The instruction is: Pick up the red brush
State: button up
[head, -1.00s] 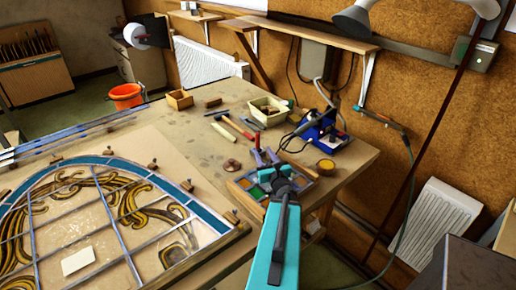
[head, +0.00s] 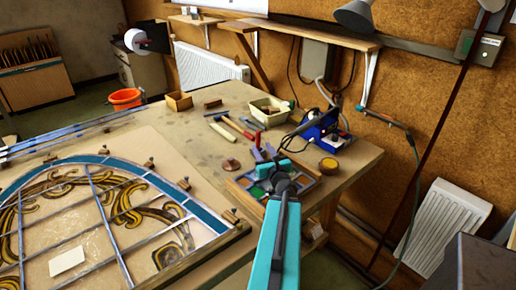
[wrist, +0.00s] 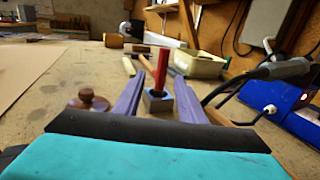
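The red brush (wrist: 162,68) stands upright in the wrist view, its lower end in a small grey block with a dark hole (wrist: 158,101). In the head view it is a small red upright shape (head: 257,139) just beyond my fingertips. My gripper (head: 263,152) is open, its two purple fingers apart. In the wrist view my gripper (wrist: 158,95) has one finger on each side of the block and brush, with gaps showing. Nothing is held. The lower end of the brush is hidden in the block.
A brown knobbed piece (wrist: 88,100) lies left of my fingers. A blue soldering station (head: 322,130) stands right. A divided tray (head: 250,192) is under my gripper. The leaded panel (head: 95,225) fills the left.

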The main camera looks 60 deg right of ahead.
aim_at(258, 141)
jog(key=shift+w+d+f+b, duration=0.1)
jog(key=shift+f+b, duration=0.05)
jog(key=shift+b, duration=0.35)
jog(key=shift+w+d+b, duration=0.1)
jog(key=shift+d+b, duration=0.05)
jog(key=shift+b, duration=0.15)
jog(key=shift+b+x, duration=1.1)
jog(key=shift+x, duration=0.1)
jog(key=shift+w+d+r, duration=0.25)
jog(key=shift+w+d, duration=0.25)
jog(key=shift+w, duration=0.1)
jog(key=shift+p+x, duration=0.4)
jog(key=shift+x, duration=0.35)
